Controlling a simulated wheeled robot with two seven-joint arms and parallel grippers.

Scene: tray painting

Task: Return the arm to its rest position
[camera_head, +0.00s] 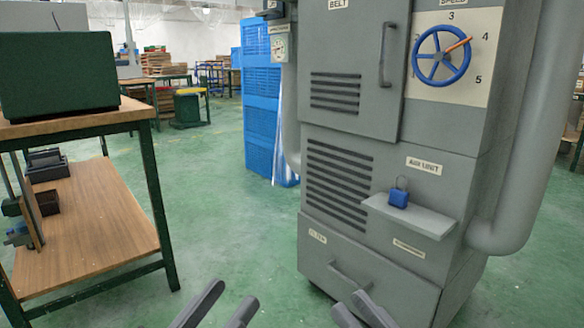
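My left gripper (236,291) shows at the bottom edge of the head view, left of centre. Its two dark grey fingers are apart with green floor between them. My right gripper (347,298) shows at the bottom edge, right of centre, in front of the grey machine. Its two fingertips are also apart, with a narrower gap. I see nothing held in either gripper. Both are cut off by the lower frame edge, and the arms behind them are out of view.
A grey machine cabinet (340,130) stands close ahead at right, with a blue handwheel (440,54) and a small shelf (408,215) bearing a blue padlock (398,198). A wooden workbench (90,225) with a green box (55,75) is at left. Green floor (225,225) is clear between them.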

